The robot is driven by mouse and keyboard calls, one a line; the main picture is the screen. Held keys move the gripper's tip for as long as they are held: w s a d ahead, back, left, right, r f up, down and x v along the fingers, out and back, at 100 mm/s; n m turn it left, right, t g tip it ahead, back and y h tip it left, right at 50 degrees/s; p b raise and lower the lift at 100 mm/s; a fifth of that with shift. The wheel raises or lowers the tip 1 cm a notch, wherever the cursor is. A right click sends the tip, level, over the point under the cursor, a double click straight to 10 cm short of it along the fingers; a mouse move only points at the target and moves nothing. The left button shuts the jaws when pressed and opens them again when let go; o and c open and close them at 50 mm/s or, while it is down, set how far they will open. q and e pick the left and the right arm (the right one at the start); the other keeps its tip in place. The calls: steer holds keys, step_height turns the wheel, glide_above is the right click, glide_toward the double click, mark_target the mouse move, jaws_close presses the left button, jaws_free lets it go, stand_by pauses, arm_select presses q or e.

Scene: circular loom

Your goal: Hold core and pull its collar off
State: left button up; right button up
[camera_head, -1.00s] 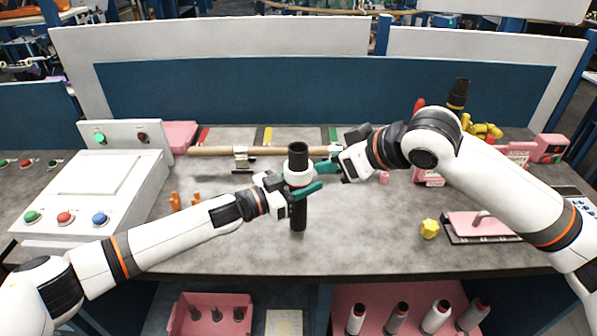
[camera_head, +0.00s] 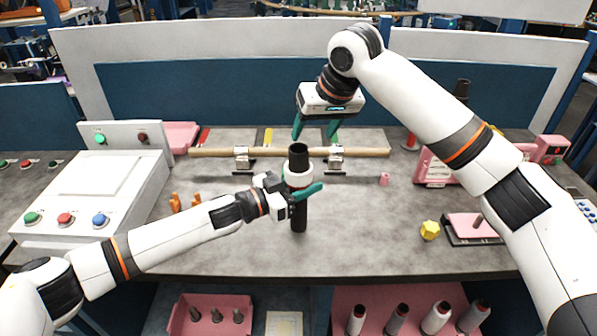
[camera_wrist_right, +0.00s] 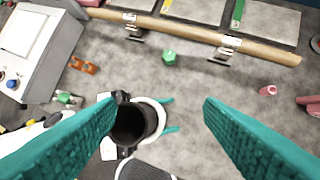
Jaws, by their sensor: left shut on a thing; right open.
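The core (camera_head: 299,216) is a dark hollow tube, held upright over the table. Its collar (camera_head: 299,174) is a white ring around the upper part of the core, with the dark open end above it. My left gripper (camera_head: 304,191) is shut on the core just below the collar. My right gripper (camera_head: 316,130) is open and empty, pointing down above the core's top. In the right wrist view the core's open end (camera_wrist_right: 133,124) and the white collar (camera_wrist_right: 158,112) lie between the teal fingers, nearer the left one. Neither finger clearly touches them.
A wooden rod (camera_head: 290,152) rests on small stands behind the core. A control box (camera_head: 90,195) stands at left. A yellow piece (camera_head: 430,229) and a pink-topped tray (camera_head: 474,226) are at right. The table in front of the core is clear.

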mark_target(299, 166)
steer(key=s+a+r+m+g+h, duration=0.2)
steer(key=a+r+m+g+h, duration=0.1)
steer(key=m+g, duration=0.1)
steer(key=f, duration=1.1)
steer(key=shift+w+a+f, duration=0.1)
steer(key=shift+w+f, duration=0.1)
steer(key=shift+w, duration=0.05)
steer(key=c, duration=0.8)
